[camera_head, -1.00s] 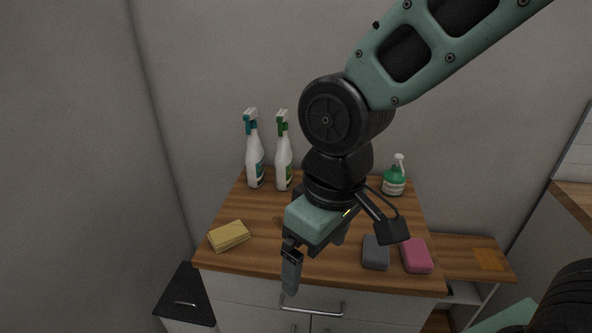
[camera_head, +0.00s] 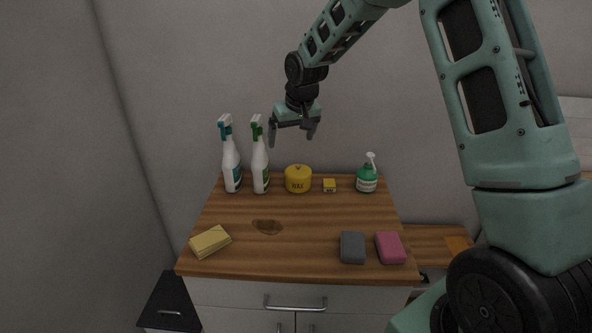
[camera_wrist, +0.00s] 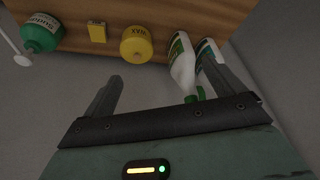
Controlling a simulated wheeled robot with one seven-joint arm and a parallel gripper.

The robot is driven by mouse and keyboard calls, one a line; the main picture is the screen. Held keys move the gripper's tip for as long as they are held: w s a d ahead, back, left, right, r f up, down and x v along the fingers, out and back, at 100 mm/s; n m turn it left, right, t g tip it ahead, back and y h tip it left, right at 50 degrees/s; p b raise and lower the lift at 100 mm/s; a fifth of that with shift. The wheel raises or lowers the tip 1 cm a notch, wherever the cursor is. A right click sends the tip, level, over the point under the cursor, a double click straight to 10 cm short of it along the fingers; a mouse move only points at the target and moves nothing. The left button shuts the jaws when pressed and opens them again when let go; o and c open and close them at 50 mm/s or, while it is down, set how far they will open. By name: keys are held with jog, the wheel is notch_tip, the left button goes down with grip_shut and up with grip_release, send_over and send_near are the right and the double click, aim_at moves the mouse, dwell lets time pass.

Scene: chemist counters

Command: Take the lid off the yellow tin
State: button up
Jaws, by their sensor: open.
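The yellow tin (camera_head: 298,180), marked WAX, stands upright at the back of the wooden counter top, with its lid (camera_head: 298,170) on. In the wrist view the tin (camera_wrist: 136,46) shows from above, beyond and between my fingers. My gripper (camera_head: 294,138) is open and empty, above the tin and apart from it. Its two fingers (camera_wrist: 160,85) are spread wide in the wrist view.
Two spray bottles (camera_head: 260,168) (camera_head: 231,165) stand left of the tin. A small yellow box (camera_head: 329,185) and a green pump bottle (camera_head: 367,179) stand right. A yellow sponge (camera_head: 210,242), grey block (camera_head: 352,247) and pink block (camera_head: 390,248) lie in front. A brown stain (camera_head: 268,227) marks the middle.

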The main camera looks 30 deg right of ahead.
jog(key=m, duration=0.1)
send_near(299, 166)
jog(key=f+p, duration=0.1)
jog(key=p, duration=0.1)
jog(key=w+f+p, duration=0.1)
jog(key=f+p, duration=0.1)
jog(key=shift+f+h, duration=0.2)
jog(key=shift+h, duration=0.2)
jog(key=shift+p+x, duration=1.7)
jog(key=shift+x, duration=1.3)
jog(key=shift+w+a, duration=0.15)
jog(key=shift+w, duration=0.05)
jog(key=shift+s+r, duration=0.1)
jog(key=c, duration=1.3)
jog(key=shift+c, duration=0.5)
